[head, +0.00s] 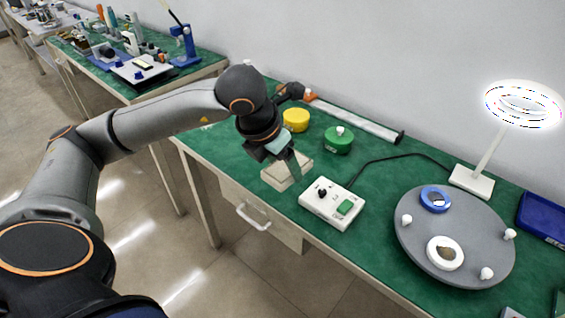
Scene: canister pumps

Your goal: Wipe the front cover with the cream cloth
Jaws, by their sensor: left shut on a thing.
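The cream cloth (275,178) is a folded, block-like pad at the near edge of the green bench, left of the white control box. My left gripper (294,172) comes down from above, its fingers shut on the cloth. The finger tips are partly hidden, and I cannot tell whether the cloth is clear of the bench. A grey round turntable (470,225) at the right carries a blue ring-shaped part (435,193) at its back and a white ring-shaped part (455,243) at its front. I cannot tell for sure which is the front cover. My right gripper is out of view.
The white control box (320,207) with a black knob and green button stands between cloth and turntable. Behind are yellow (296,114) and green (338,135) round containers and a long bar (355,120). A ring lamp (483,165) and blue tray (543,213) stand at right.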

